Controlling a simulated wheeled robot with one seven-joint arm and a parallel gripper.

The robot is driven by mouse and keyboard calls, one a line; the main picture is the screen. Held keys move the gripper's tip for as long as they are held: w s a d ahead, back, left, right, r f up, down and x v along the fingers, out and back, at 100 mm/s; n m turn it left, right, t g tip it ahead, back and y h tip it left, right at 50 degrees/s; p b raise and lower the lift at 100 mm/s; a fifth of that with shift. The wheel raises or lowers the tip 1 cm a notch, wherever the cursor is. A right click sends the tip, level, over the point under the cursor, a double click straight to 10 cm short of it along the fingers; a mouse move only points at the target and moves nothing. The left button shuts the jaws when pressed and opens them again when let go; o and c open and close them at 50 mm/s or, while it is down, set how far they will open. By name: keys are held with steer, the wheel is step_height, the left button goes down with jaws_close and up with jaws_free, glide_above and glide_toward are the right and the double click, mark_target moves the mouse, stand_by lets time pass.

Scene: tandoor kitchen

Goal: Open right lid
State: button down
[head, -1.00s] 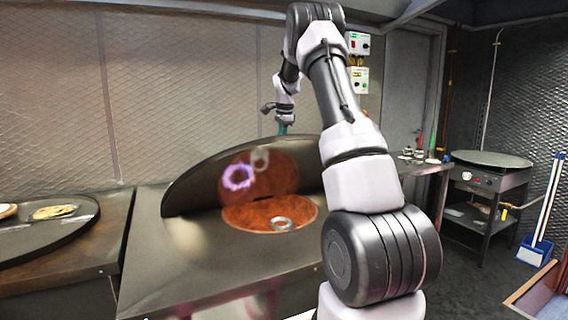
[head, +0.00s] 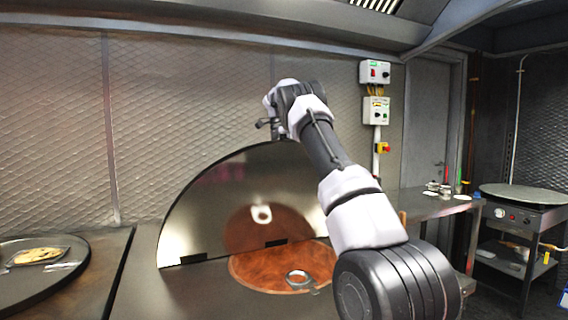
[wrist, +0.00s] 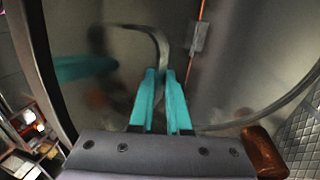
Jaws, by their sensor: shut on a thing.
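The right lid (head: 205,205) is a half-round metal plate, raised nearly upright on its straight edge at the back of a round orange-brown opening (head: 270,270) in the counter. Its shiny face is toward me. In the wrist view the lid's grey surface (wrist: 225,85) fills much of the picture. A curved metal handle (wrist: 158,38) stands out from it. My gripper (wrist: 161,75) has its teal fingers closed together on the handle. In the head view my fingers are hidden behind the lid's top edge.
A metal ring (head: 298,279) lies at the opening. A dark round tray (head: 72,280) with flatbread is on the left counter. A mesh wall (head: 150,120) stands behind the lid. A round griddle (head: 530,194) is at the far right.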

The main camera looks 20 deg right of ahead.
steer(key=shift+w+f, duration=0.15)
steer(key=shift+w, duration=0.15)
steer(key=c, duration=0.9)
jaws_free()
steer(key=shift+s, duration=0.1)
